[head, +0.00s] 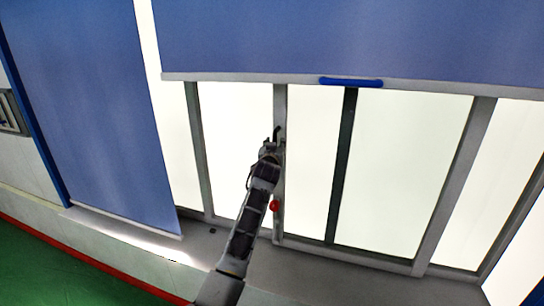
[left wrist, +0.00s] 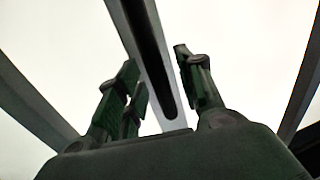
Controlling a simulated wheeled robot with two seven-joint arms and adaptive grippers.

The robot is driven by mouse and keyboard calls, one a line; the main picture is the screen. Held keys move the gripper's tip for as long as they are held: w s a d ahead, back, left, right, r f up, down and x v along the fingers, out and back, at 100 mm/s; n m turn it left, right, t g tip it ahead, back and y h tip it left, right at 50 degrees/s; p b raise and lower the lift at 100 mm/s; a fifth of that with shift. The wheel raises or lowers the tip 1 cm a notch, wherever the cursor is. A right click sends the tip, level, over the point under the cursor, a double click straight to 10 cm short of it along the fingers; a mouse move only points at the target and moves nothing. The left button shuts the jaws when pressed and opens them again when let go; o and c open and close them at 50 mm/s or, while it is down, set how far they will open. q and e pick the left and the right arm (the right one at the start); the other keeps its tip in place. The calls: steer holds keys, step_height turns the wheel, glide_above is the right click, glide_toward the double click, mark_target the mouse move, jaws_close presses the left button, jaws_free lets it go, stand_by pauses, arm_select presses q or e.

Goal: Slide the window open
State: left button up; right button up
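The window (head: 400,160) has bright panes between grey vertical frames. My left gripper (head: 275,135) is raised at a grey upright of the window frame (head: 280,105). In the left wrist view the left gripper (left wrist: 156,58) is open, with its fingers spread on either side of a dark vertical bar (left wrist: 152,55), which looks like a handle on the upright. The bar lies between the fingers; I cannot tell whether they touch it. A red round knob (head: 275,206) sits on the lower part of the upright, beside my arm. My right gripper is not in view.
A blue roller blind (head: 350,40) with a blue pull bar (head: 351,82) hangs over the upper window. Another blue blind (head: 90,110) covers the left side. A grey sill (head: 320,275) runs below the panes. Green floor (head: 60,270) shows at lower left.

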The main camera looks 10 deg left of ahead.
arm_select(q)
steer(key=s+d, duration=0.1)
steer(key=s, duration=1)
steer(key=shift+s+d, duration=0.2)
steer(key=shift+s, duration=0.05)
stand_by(0.5)
